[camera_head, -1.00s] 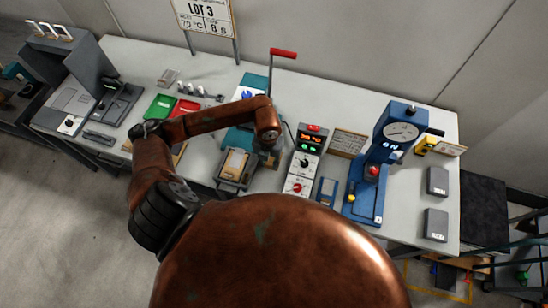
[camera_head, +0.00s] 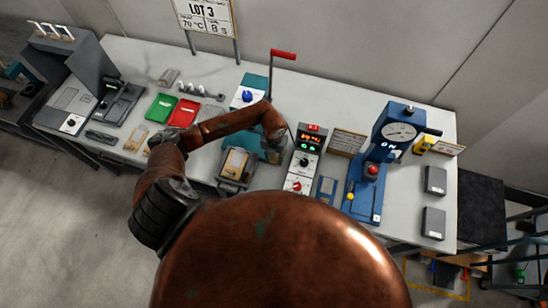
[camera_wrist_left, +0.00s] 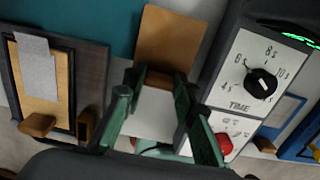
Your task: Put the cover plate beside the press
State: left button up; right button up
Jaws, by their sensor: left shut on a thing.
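My left gripper (camera_wrist_left: 158,86) is shut on the brown grip edge of a flat tan plate, which I take for the cover plate (camera_wrist_left: 170,38). In the head view the gripper (camera_head: 270,155) hangs below the copper wrist, right of a dark tray fixture (camera_head: 233,184). The plate is hidden there. The teal press (camera_head: 249,92), with a red-handled lever (camera_head: 283,54), stands behind the wrist, which covers part of it. In the wrist view, the fixture (camera_wrist_left: 88,60) holds a tan board with a grey sheet on it. My right gripper is not in view.
A control box (camera_head: 304,160) with a TIME dial stands close right of the gripper. Further right are a small blue tray (camera_head: 326,190) and a blue gauge stand (camera_head: 365,190). Red (camera_head: 184,112) and green (camera_head: 161,107) trays lie left, near a small tan piece (camera_head: 136,138).

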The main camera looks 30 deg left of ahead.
pick_arm(q)
jog(key=shift+f+b, duration=0.4)
jog(key=shift+f, duration=0.15)
jog(key=o, duration=1)
jog(key=shift+o, duration=0.2)
jog(key=shift+r, duration=0.1)
jog(key=shift+r+p, duration=0.3)
jog(key=shift+r, duration=0.05)
notch_tip(320, 180, up, 12)
jog(key=b, duration=0.1)
jog(key=shift+r, duration=0.15)
